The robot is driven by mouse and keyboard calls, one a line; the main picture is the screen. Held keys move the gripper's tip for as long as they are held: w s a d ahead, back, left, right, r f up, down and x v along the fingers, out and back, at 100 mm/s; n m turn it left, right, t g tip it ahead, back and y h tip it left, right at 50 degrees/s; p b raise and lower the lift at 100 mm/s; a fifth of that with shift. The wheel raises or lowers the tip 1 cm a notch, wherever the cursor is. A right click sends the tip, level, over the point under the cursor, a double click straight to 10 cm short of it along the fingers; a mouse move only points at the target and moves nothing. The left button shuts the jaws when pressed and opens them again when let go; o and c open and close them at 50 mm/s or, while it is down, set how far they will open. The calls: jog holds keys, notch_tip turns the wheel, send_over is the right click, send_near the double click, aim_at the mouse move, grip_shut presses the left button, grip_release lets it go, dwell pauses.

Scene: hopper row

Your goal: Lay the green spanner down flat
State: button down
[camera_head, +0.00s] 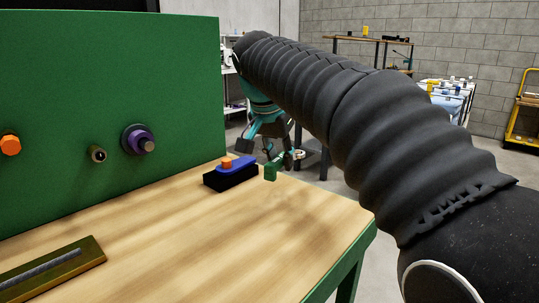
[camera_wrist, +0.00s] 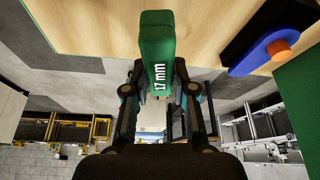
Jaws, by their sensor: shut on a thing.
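The green spanner (camera_wrist: 157,40) is in my gripper (camera_wrist: 160,95). In the wrist view its handle, marked "17 mm", points away from the gripper over the wooden bench top. In the head view the spanner (camera_head: 271,171) shows as a small green piece below my gripper (camera_head: 272,150), near the bench's far right edge. The gripper is shut on it. The spanner appears to be apart from the bench top, though the exact gap is hard to judge. The end of the spanner inside the jaws is partly hidden.
The wooden bench top (camera_head: 190,235) is clear in the middle. A black block with a blue piece (camera_head: 236,167) and orange knob stands just left of the spanner. A green panel (camera_head: 110,70) with bolts rises behind. A tray with a rod (camera_head: 50,268) lies at front left.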

jog(key=shift+s+a, duration=0.1)
jog(key=shift+a, duration=0.05)
jog(key=shift+f, duration=0.15)
jog(key=b, duration=0.4)
send_over(281, 202)
jog(key=s, duration=0.1)
jog(key=shift+s+a+f, duration=0.1)
jog(key=shift+a+f, duration=0.05)
jog(key=shift+f, duration=1.3)
jog(key=shift+s+a+f, duration=0.1)
jog(key=shift+f, duration=1.35)
jog(key=shift+f+b, duration=0.95)
jog(key=shift+f, duration=0.2)
jog(key=c, duration=0.9)
grip_release()
jog(key=shift+o, duration=0.2)
